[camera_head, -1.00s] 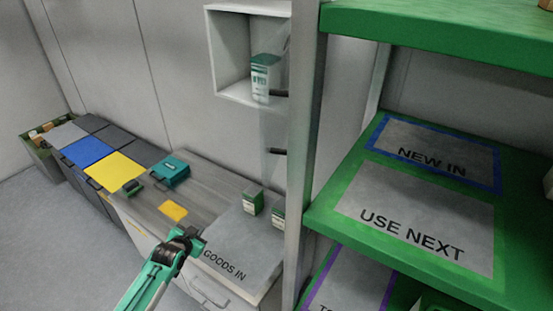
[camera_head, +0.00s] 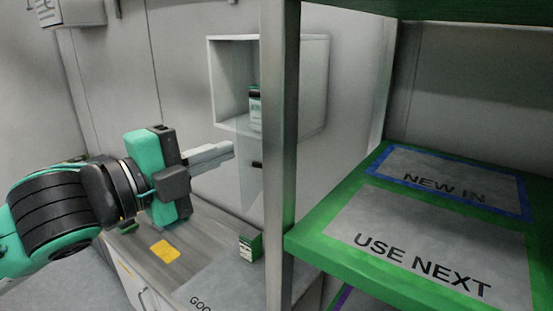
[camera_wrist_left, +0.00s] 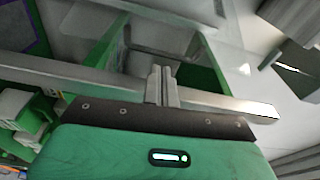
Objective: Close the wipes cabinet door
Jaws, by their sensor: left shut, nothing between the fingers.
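The wipes cabinet (camera_head: 226,84) is a white wall box with an open front, partly hidden behind a grey shelf post. A white and green wipes pack (camera_head: 254,108) stands inside it. Its see-through door (camera_head: 248,190) stands open, showing below the box front, with a dark handle (camera_head: 257,164) near the post. My left gripper (camera_head: 232,150) is shut and empty; in the picture its tips are just left of the door handle. I cannot tell whether they touch the door. In the left wrist view the closed fingers (camera_wrist_left: 161,72) show at the middle. My right gripper is not in view.
The grey post (camera_head: 281,150) and green shelf (camera_head: 400,215) with "NEW IN" and "USE NEXT" mats stand close on the right. Below is a counter (camera_head: 190,235) with a yellow patch and a green box (camera_head: 250,247). A bar (camera_wrist_left: 60,73) crosses the wrist view.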

